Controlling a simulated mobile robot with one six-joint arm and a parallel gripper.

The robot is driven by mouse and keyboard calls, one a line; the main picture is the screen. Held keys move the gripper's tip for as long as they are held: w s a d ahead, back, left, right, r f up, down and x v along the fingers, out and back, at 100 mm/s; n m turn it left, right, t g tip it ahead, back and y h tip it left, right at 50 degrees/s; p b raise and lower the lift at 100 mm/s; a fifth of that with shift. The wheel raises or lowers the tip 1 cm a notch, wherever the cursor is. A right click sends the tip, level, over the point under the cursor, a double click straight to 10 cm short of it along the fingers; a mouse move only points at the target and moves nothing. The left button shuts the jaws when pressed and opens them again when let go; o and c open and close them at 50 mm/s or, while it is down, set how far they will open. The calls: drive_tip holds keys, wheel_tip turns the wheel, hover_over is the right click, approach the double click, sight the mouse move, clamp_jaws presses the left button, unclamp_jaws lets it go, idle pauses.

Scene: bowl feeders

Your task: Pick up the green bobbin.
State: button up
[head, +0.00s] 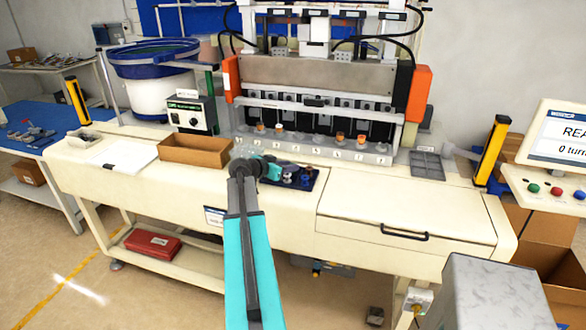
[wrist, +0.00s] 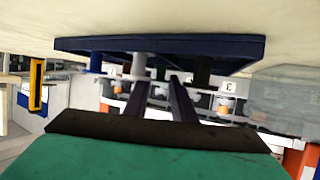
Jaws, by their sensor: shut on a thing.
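In the wrist view, which is upside down, the dark blue tray (wrist: 250,46) spans the top with several bobbins standing in it. A small dark green bobbin (wrist: 160,73) shows between my fingertips, mostly hidden. My gripper (wrist: 159,84) is shut on it, low over the tray. A grey bobbin (wrist: 143,67) and a blue bobbin (wrist: 96,63) stand to one side, and a black bobbin (wrist: 201,70) to the other. In the head view my gripper (head: 281,171) reaches into the left part of the tray (head: 312,174); the green bobbin is hidden there.
A brown open box (head: 195,151) stands left of the tray on the cream bench. The machine (head: 318,110) with a row of bobbin posts rises behind the tray. A dark grey compartment tray (head: 427,165) lies at right. The bench top (head: 410,200) right of the tray is clear.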

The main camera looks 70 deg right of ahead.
drive_tip(key=shift+r, duration=0.15)
drive_tip(key=shift+r+b, duration=1.1)
drive_tip(key=shift+r, duration=0.55)
drive_tip(key=w+a+b, duration=0.2)
drive_tip(key=a, duration=0.5)
drive_tip(key=w+a+r+b, duration=0.1)
drive_tip(key=w+a+b, duration=0.1)
drive_tip(key=a, duration=0.6)
drive_tip(key=shift+a+r+b, duration=0.25)
drive_tip(key=shift+b, duration=0.15)
drive_tip(key=shift+w, duration=0.1)
